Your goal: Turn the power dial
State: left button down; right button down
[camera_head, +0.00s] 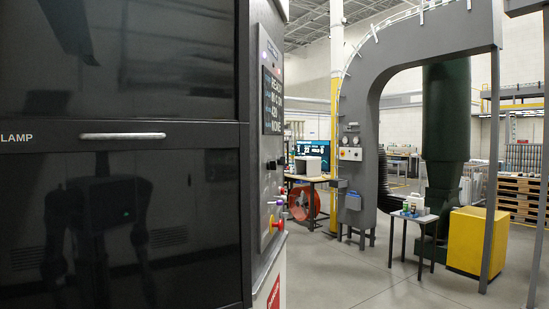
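A narrow control panel (264,190) runs down the right side of a large black machine and is seen at a steep angle. Black knobs (271,164) stick out at its middle height, below a small display (272,102) with white text. Lower down are a purple-tipped control (271,219) and a red and yellow button (278,225). I cannot tell which control is the power dial or how it is set. Neither of my grippers is in view.
The machine's dark glossy front (120,220) with a horizontal handle (122,136) fills the left. Grey floor (345,272) is open to the right of the panel. Beyond are a grey arch (364,110), a small table (413,217) with small items, and a yellow box (478,240).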

aim_at(271, 164)
jog(key=i+l, duration=0.15)
jog(key=l, duration=0.15)
jog(key=i+l+u, duration=0.1)
jog(key=i+l, duration=0.2)
jog(key=l, duration=0.3)
jog(key=i+l+u, duration=0.1)
jog(key=i+l, duration=0.1)
jog(key=l, duration=0.1)
